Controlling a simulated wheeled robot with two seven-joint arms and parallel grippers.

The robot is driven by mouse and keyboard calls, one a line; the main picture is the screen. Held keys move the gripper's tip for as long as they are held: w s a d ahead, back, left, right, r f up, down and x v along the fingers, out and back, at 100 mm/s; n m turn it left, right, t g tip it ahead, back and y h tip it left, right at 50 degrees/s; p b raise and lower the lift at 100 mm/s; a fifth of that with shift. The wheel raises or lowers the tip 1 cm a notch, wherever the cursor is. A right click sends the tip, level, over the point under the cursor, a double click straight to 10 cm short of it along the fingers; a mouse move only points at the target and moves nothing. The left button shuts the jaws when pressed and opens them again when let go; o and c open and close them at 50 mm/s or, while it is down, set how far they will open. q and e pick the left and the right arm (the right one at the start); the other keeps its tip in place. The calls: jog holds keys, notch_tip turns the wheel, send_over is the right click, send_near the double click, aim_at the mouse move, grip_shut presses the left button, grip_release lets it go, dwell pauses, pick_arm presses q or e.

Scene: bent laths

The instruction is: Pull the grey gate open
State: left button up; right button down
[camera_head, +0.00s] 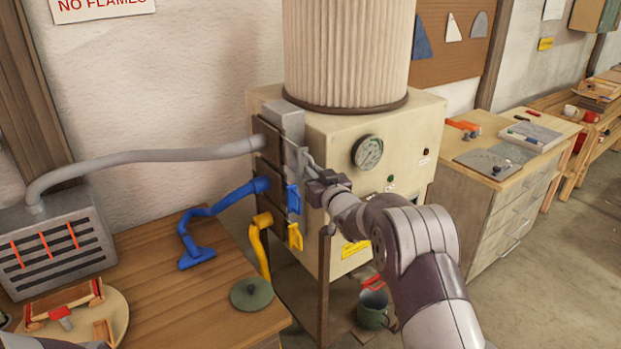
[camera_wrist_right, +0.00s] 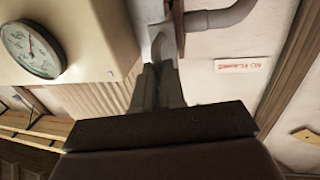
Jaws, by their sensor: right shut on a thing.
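The grey gate (camera_head: 297,154) is a small plate at the mouth of the grey hose (camera_head: 150,157), on the left side of the cream cabinet (camera_head: 330,130). My right gripper (camera_head: 311,167) reaches it from the right and is shut on it. In the right wrist view, my right gripper's fingers (camera_wrist_right: 157,88) close together on the light grey gate (camera_wrist_right: 163,42). The fingers hide part of the gate, so how far it stands open is hard to tell. My left gripper does not show.
A blue gate (camera_head: 293,199) and a yellow gate (camera_head: 295,237) sit just below, with blue and yellow hoses. A pressure gauge (camera_head: 368,152) is on the cabinet front close to my right gripper. A wooden bench (camera_head: 165,285) stands at left; a green pot (camera_head: 373,309) is below.

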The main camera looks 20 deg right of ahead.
jog(key=shift+s+d, duration=0.1)
jog(key=shift+s, duration=0.3)
jog(key=c, duration=1.2)
grip_release()
jog(key=shift+s+d+r, duration=0.1)
jog(key=shift+s, duration=0.05)
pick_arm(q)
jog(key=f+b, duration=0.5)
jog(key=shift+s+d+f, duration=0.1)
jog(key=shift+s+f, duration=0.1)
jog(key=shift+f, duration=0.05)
pick_arm(e)
jog(key=s, duration=0.4)
jog(key=s+d, duration=0.1)
jog(key=s, duration=0.3)
jog(key=s+d, duration=0.1)
jog(key=s, duration=0.3)
jog(key=shift+s, duration=0.3)
